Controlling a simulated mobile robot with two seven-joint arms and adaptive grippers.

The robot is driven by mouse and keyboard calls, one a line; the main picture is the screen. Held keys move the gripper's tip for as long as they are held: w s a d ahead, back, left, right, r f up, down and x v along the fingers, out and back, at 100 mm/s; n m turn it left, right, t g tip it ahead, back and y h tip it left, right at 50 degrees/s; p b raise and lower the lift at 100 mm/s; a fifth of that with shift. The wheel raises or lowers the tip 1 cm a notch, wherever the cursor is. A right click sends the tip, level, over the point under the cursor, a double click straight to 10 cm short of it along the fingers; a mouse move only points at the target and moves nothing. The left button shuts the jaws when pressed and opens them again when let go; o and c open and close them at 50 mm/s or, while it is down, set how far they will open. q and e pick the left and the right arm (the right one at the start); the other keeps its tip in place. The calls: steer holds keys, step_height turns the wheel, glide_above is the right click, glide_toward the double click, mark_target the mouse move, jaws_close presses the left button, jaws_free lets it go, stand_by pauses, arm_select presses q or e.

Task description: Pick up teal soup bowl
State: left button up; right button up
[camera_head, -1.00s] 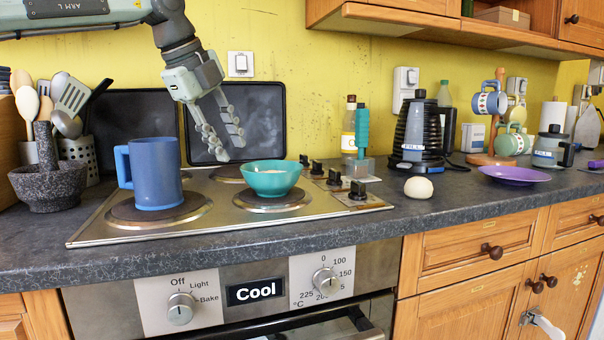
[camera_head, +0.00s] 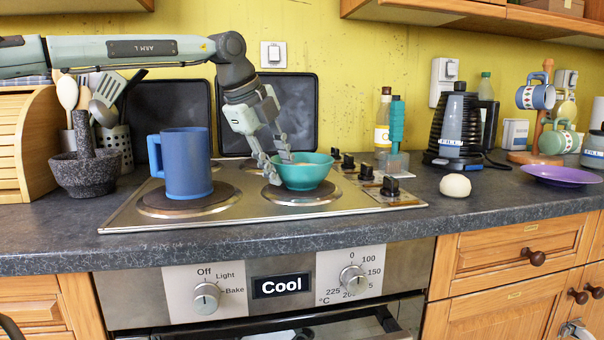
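The teal bowl (camera_head: 310,176) stands upright on the front right hotplate (camera_head: 298,196) of the stove. Something pale shows inside it, too little to identify. My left gripper (camera_head: 279,168) reaches down from the upper left at the bowl's left rim. Its two fingers are apart, one seeming to be over the inside of the rim and one outside at the left. I cannot tell whether they touch the bowl. My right gripper is not in view.
A blue mug (camera_head: 187,165) stands on the front left hotplate, left of my gripper. Stove knobs (camera_head: 390,186) and a teal-handled tool (camera_head: 396,130) are right of the bowl. A dark tray (camera_head: 300,98) leans behind. A pale ball (camera_head: 455,186) lies on the counter (camera_head: 480,207).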

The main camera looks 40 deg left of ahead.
arm_select(q)
jaws_close()
steer(key=shift+r, duration=0.15)
stand_by(0.4)
